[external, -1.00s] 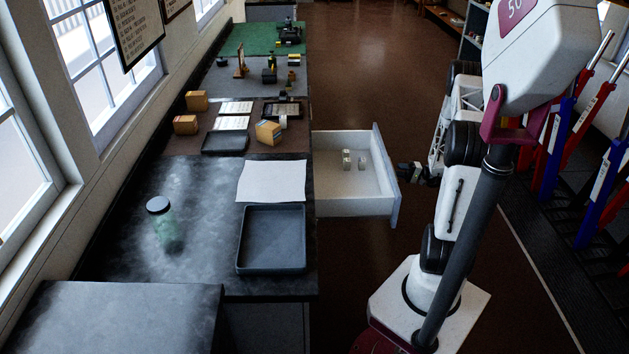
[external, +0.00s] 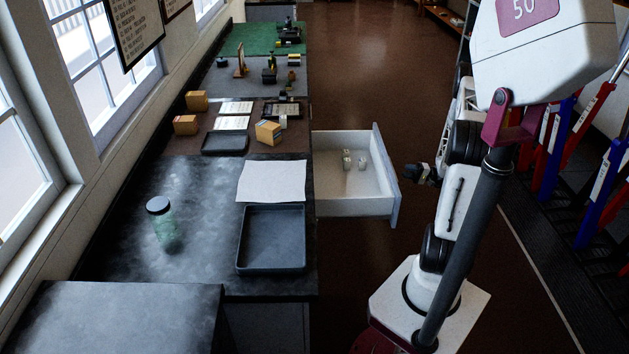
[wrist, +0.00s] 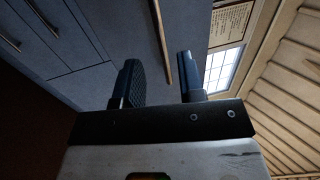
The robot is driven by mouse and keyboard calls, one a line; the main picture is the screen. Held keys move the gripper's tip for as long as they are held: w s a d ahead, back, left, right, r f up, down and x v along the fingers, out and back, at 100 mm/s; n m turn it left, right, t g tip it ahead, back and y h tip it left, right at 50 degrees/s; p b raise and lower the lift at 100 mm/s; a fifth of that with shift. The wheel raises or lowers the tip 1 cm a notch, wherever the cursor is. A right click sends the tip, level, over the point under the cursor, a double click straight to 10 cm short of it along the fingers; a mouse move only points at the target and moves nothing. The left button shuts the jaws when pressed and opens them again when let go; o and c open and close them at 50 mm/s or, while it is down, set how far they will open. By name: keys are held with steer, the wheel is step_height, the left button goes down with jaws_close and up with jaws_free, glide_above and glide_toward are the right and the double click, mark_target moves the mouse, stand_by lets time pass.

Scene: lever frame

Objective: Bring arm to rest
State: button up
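My gripper (external: 418,173) is at the end of my arm, to the right of the open drawer and apart from it. In the wrist view my gripper (wrist: 161,80) shows two dark fingers spread apart with nothing between them. My arm (external: 460,185) stands folded on the right side of the bench.
An open drawer (external: 393,205) sticks out from the bench, with several small pale blocks (external: 347,159) inside. On the bench are a dark tray (external: 272,270), a white sheet (external: 272,181) and a green jar (external: 163,228). Red and blue levers (external: 555,150) stand at right.

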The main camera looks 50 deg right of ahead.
steer(key=shift+r, duration=0.1)
